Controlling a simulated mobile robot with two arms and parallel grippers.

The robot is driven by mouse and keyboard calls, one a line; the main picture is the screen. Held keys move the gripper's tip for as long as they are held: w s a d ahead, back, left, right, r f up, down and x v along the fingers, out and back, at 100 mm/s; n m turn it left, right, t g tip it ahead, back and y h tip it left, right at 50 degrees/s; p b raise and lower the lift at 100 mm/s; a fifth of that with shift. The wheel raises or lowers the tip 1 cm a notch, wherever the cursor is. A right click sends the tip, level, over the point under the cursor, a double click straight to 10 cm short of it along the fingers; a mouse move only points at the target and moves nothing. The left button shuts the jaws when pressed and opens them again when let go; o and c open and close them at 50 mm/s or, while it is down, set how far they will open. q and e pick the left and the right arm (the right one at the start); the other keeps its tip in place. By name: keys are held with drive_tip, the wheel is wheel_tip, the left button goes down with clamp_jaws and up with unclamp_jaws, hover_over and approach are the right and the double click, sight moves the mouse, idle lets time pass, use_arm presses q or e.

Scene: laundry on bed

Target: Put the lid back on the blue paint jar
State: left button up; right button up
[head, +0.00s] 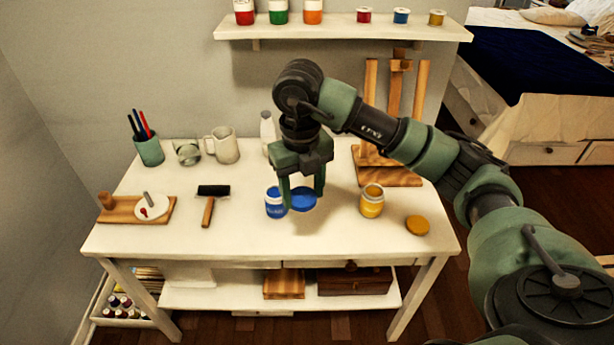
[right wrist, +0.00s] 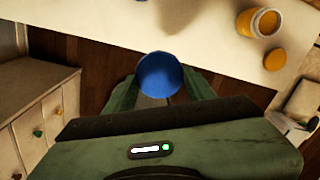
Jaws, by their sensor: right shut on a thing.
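The blue paint jar (head: 275,204) stands upright on the white table, its white label facing the front. The round blue lid (head: 303,201) is between the fingers of my right gripper (head: 304,193), just right of the jar in the head view. In the right wrist view the lid (right wrist: 160,75) fills the gap between the fingertips of my right gripper (right wrist: 160,88), which is shut on it. The left finger partly overlaps the jar in the head view; I cannot tell whether they touch. My left gripper is out of view.
An open yellow jar (head: 372,201) and its yellow lid (head: 417,225) lie to the right on the table (head: 240,243). A roller (head: 209,203), board (head: 120,210), mug (head: 222,145) and brush cup (head: 148,148) are at left. A wooden easel (head: 388,179) stands behind.

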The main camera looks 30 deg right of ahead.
sight(300, 206)
drive_tip(key=n, duration=0.3)
drive_tip(key=s+a+n, duration=0.1)
drive_tip(key=n, duration=0.2)
drive_tip(key=s+a+f+n, duration=0.1)
drive_tip(key=n, duration=0.2)
drive_tip(key=shift+s+a, duration=0.1)
drive_tip(key=shift+s, duration=0.05)
drive_tip(key=s+a+f+n, duration=0.1)
drive_tip(key=s+n, duration=0.3)
drive_tip(key=n, duration=1)
drive_tip(key=s+a+f+n, duration=0.1)
drive_tip(key=s+a+n, duration=0.3)
drive_tip(key=n, duration=1)
drive_tip(key=shift+s+a, duration=0.2)
drive_tip(key=shift+d+r, duration=0.1)
